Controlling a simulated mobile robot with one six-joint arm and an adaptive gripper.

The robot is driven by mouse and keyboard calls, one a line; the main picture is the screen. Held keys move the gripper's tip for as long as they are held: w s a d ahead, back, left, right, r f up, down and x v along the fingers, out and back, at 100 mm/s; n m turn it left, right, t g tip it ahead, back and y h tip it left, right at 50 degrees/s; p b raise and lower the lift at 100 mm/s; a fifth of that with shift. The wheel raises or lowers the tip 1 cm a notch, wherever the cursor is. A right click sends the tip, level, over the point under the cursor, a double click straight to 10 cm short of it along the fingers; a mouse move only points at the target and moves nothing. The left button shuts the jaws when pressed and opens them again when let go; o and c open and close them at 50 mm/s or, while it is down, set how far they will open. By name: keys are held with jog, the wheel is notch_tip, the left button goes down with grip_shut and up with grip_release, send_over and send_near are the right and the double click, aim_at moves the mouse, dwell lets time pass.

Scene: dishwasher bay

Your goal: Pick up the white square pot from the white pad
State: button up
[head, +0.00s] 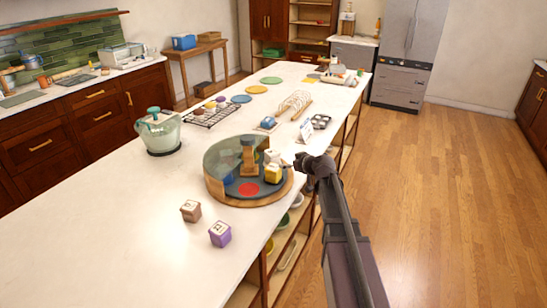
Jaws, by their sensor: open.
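A small white square pot (272,156) stands at the back right of the round wooden tray (256,202). The white pad is not clearly visible; I cannot tell whether it lies under the pot. A yellow square pot (273,174) stands just in front of the white pot. My gripper (287,166) reaches in over the tray's right side, close to the right of both pots. It is open. It is small in the head view, and I cannot tell whether it touches either pot.
The tray has a curved glass wall at its left and back, a wooden post (249,158) inside and a red disc (248,189). Brown (190,211) and purple (220,234) blocks stand in front. The counter's front left is clear.

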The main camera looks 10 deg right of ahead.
jog(key=shift+w+d+r+t, duration=0.4)
jog(key=shift+w+d+r, duration=0.35)
jog(key=shift+w, duration=0.15)
jog(key=shift+w+f, duration=0.1)
jog(key=shift+f, duration=0.05)
jog(key=b, duration=0.3)
send_near(275, 153)
jog(key=x, duration=0.4)
jog(key=shift+d, duration=0.1)
jog(key=shift+w+a+f, duration=0.2)
jog(key=shift+w+a, duration=0.15)
jog(key=shift+w, duration=0.2)
jog(key=shift+b+x, duration=1.15)
jog(key=shift+x, duration=1.45)
jog(key=shift+a, duration=0.1)
jog(key=shift+s, duration=0.1)
